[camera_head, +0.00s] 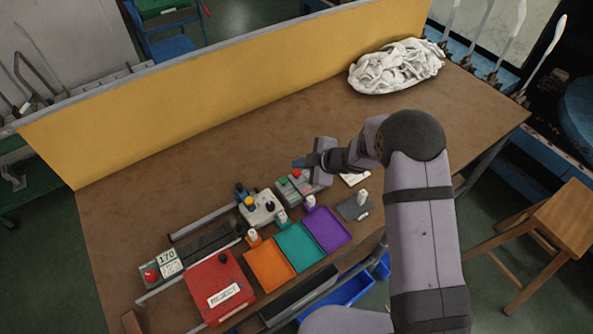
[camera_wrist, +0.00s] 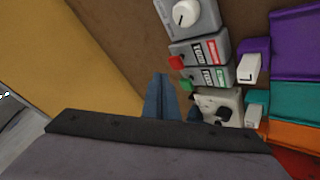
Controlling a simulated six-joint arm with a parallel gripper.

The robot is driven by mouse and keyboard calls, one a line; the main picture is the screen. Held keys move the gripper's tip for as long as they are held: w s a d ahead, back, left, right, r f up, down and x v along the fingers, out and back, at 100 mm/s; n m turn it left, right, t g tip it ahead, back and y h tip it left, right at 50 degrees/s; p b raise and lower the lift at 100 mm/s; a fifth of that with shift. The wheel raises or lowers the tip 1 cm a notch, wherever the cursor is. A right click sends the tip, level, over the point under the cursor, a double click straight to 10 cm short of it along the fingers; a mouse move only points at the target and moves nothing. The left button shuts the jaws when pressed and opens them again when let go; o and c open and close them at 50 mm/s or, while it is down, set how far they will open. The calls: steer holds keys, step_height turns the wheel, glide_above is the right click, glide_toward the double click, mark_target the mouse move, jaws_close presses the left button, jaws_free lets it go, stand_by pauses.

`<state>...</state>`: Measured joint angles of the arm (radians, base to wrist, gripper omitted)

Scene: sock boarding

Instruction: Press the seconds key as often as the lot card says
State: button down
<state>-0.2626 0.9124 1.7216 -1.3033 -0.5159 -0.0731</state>
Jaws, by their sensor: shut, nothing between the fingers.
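Two grey key boxes stand side by side, one with a red key (camera_head: 297,173) and one with a green key (camera_head: 283,181). The wrist view shows the red key (camera_wrist: 176,62) and green key (camera_wrist: 186,85), beside red and green labels too small to read surely. I cannot tell which is the seconds key. A white card (camera_head: 355,178) lies partly behind my arm; its print is unreadable, and I cannot tell if it is the lot card. My gripper (camera_head: 298,163) is shut and empty, above the table near the key boxes. Its blue fingertips (camera_wrist: 160,80) show left of the keys.
Orange (camera_head: 268,268), teal (camera_head: 299,249) and purple (camera_head: 327,231) trays lie in front of the boxes. White socks (camera_head: 397,67) lie at the back.

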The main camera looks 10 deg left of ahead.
mark_target(300, 173)
step_height(300, 173, up, 4)
steer(key=p, duration=0.3)
steer(key=shift+r+p, duration=0.1)
steer(key=shift+p, duration=0.2)
stand_by(2.3)
steer(key=shift+w+f+b, duration=0.3)
steer(key=shift+b, duration=0.55)
steer(key=shift+s+r+b, duration=0.15)
steer(key=shift+r+b, duration=0.9)
steer(key=shift+r, duration=0.05)
steer(key=shift+s+r+b, duration=0.15)
steer(key=shift+r+b, duration=0.85)
steer(key=shift+r, duration=0.05)
